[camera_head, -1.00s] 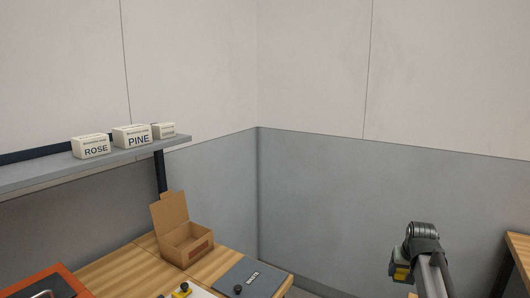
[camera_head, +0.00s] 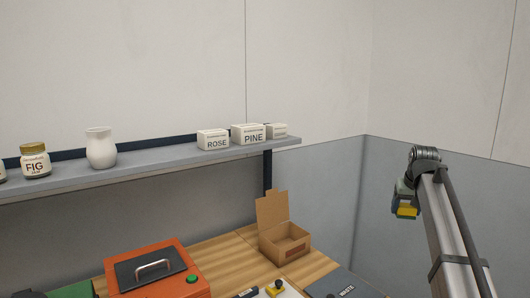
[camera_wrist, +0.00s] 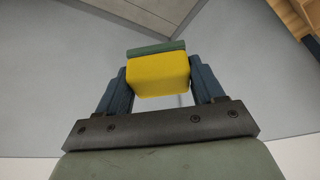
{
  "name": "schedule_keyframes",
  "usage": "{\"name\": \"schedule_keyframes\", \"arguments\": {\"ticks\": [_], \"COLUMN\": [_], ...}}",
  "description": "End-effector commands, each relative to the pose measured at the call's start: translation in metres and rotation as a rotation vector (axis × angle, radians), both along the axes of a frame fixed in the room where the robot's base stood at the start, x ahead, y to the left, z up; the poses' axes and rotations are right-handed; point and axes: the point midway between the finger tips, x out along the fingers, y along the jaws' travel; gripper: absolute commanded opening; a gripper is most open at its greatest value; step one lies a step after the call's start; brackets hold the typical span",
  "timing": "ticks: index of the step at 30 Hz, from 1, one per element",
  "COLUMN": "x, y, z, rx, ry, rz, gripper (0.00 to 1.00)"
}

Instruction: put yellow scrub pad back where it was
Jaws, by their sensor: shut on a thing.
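My gripper (camera_wrist: 160,88) is shut on the yellow scrub pad (camera_wrist: 158,74), with one finger on each side of it in the wrist view. A green layer shows along the pad's far edge. In the head view the pad (camera_head: 406,212) shows small at the right, held in the air in front of the grey wall, apart from the bench and shelf. The fingers are hard to make out there.
A shelf (camera_head: 130,173) holds a FIG jar (camera_head: 35,161), a white vase (camera_head: 101,149) and ROSE (camera_head: 213,140) and PINE (camera_head: 248,134) boxes. Below, the wooden bench (camera_head: 225,262) carries an orange box (camera_head: 190,287), an open cardboard box (camera_head: 284,246) and a grey WASTE lid (camera_head: 342,285).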

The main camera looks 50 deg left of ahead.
Motion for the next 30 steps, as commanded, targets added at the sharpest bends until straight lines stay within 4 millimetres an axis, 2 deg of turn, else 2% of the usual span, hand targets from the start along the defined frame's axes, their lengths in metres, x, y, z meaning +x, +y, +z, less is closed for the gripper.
{"name": "schedule_keyframes", "arguments": {"ticks": [1, 3, 12, 20, 30], "x": [-0.004, -0.014, -0.067, -0.125, -0.213], "y": [0.023, 0.048, 0.149, 0.228, 0.317], "z": [0.015, 0.030, 0.098, 0.158, 0.238], "rx": [0.001, 0.002, 0.001, 0.002, 0.002], "ry": [-0.002, -0.002, -0.002, -0.002, -0.002], "rz": [0.022, 0.050, 0.165, 0.263, 0.385], "gripper": [0.34, 0.34, 0.34, 0.34, 0.34]}}
